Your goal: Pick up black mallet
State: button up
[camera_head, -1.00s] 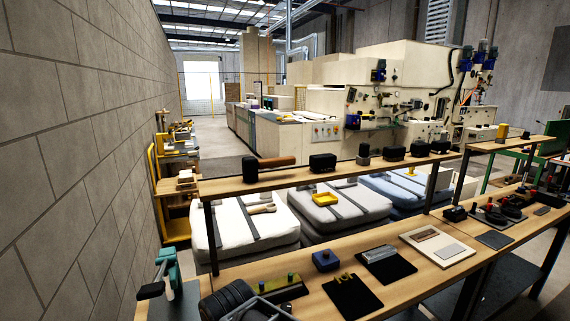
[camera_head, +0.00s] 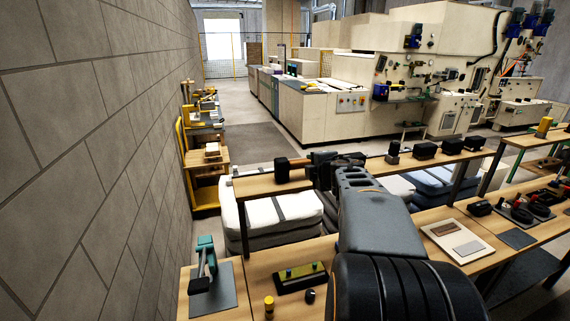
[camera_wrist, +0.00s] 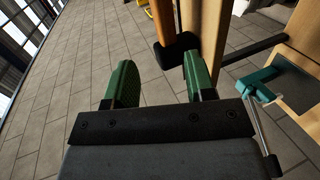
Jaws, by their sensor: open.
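The black mallet has a black block head (camera_head: 281,169) and a brown wooden handle. It lies on the upper shelf plank, near its left end, in the head view. In the wrist view the black head (camera_wrist: 178,51) and the orange-brown handle (camera_wrist: 161,22) show beside the shelf plank (camera_wrist: 208,35). My gripper (camera_wrist: 158,62) is open, with green fingers. The mallet head is just beyond the fingertips, closer to the right finger; I cannot tell whether they touch. In the head view my arm covers the middle of the shelf and part of the handle end.
Black blocks (camera_head: 424,150) stand on the shelf to the right. The lower bench holds a teal clamp tool (camera_head: 205,262) at left and a pale board (camera_head: 455,240) at right. White sacks (camera_head: 275,222) lie behind. A block wall (camera_head: 100,130) bounds the left.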

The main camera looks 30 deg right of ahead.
aim_at(302, 164)
jog(key=x, duration=0.6)
jog(key=b+x, duration=0.1)
jog(key=x, duration=0.6)
jog(key=shift+f, duration=0.25)
jog(key=shift+c, duration=0.4)
jog(key=shift+f, duration=0.1)
grip_shut()
